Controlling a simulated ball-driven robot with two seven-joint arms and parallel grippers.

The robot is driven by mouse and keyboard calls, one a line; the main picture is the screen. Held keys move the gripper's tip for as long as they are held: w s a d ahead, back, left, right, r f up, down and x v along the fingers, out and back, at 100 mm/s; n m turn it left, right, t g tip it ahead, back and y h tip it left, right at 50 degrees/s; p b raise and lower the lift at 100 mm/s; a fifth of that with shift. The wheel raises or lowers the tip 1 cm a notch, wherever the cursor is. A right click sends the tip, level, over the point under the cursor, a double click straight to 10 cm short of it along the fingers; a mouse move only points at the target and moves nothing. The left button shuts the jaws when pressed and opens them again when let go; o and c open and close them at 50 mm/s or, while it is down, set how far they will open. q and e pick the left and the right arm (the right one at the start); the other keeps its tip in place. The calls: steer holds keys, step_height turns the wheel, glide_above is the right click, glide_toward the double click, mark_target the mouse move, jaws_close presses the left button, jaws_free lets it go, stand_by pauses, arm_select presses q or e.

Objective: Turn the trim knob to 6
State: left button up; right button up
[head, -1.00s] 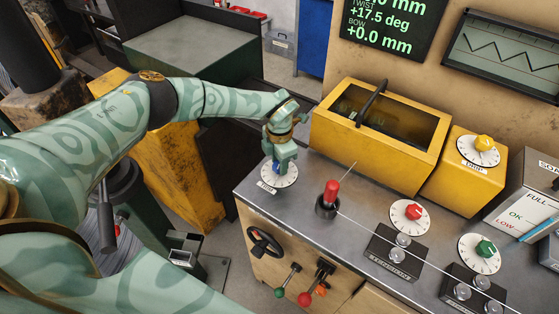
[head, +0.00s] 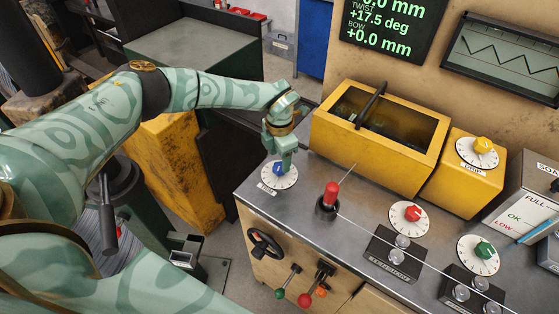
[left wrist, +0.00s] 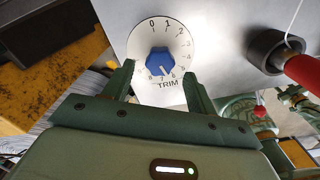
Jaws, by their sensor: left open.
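The trim knob (left wrist: 159,62) is blue and six-sided, on a white numbered dial (left wrist: 141,42) labelled TRIM. A pale mark on the knob points toward the bottom of the dial, around 6 to 7; I cannot tell the exact number. In the head view the knob (head: 278,169) and dial (head: 268,182) sit at the left corner of the metal bench top. My left gripper (left wrist: 160,77) is open, its fingers to either side of the knob's near edge with gaps visible. In the head view the left gripper (head: 279,164) is just above the dial. My right gripper is not in view.
A red-topped handle (head: 331,193) stands right of the dial with a wire running from it. A yellow box (head: 400,160) stands behind. Red (head: 410,212), green (head: 485,248) and yellow (head: 484,145) knobs are farther right. Levers and a handwheel (head: 264,243) are on the bench front.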

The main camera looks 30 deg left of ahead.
mark_target(280, 166)
arm_select(q)
step_height(280, 166, up, 13)
steer(key=shift+p, duration=0.45)
steer(key=shift+d, duration=0.1)
